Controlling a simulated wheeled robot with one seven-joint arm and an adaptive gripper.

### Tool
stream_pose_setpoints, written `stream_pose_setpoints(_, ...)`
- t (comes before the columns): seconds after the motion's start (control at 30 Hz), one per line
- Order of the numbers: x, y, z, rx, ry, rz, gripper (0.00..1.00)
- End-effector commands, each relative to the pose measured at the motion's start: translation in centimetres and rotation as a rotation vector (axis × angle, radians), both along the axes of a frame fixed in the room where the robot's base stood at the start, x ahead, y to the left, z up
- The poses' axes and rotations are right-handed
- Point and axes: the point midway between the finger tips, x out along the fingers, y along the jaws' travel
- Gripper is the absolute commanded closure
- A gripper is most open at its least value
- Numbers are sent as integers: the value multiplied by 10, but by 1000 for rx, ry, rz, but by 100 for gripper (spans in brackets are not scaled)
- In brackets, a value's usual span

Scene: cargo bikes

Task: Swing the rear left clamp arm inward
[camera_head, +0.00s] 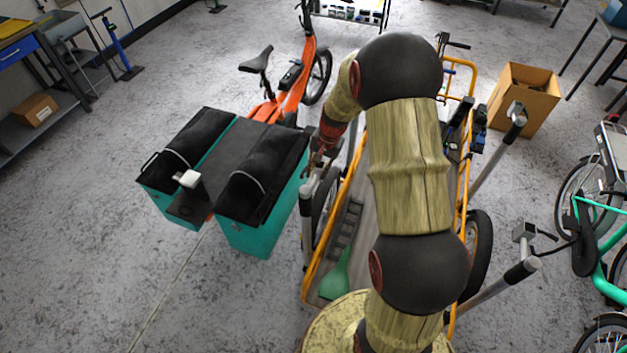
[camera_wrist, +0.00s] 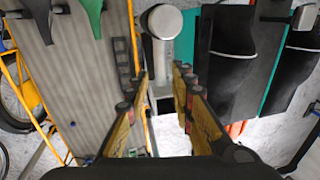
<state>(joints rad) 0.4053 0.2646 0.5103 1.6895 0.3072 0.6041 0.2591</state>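A grey clamp arm (camera_head: 307,225) stands at the left side of the orange-framed cargo bed (camera_head: 336,235), in the head view. In the wrist view the grey clamp arm (camera_wrist: 164,50), with its round end, lies ahead of and between my fingertips. In the wrist view my gripper (camera_wrist: 162,78) is open, a finger on each side of the clamp arm. Whether either finger touches it, I cannot tell. My arm hides much of the bed.
Teal panniers with black covers (camera_head: 250,225) on an orange bike (camera_head: 292,85) stand close on the left. Other clamp arms (camera_head: 495,150) (camera_head: 500,285) stand on the right. A green tool (camera_head: 337,277) lies on the bed. A cardboard box (camera_head: 524,98) stands behind right.

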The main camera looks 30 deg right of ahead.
Motion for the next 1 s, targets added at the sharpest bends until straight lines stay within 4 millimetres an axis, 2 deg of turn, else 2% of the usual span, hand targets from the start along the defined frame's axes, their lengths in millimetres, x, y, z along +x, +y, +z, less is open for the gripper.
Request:
stream_pose_setpoints(0.2,5,5,-35,1,2,2,76)
stream_pose_setpoints(0.43,9,8,-61,0,1,3,76)
stream_pose_setpoints(0.83,11,9,-67,-1,-1,3,77)
stream_pose_setpoints(1.0,10,9,-67,-1,-1,3,86)
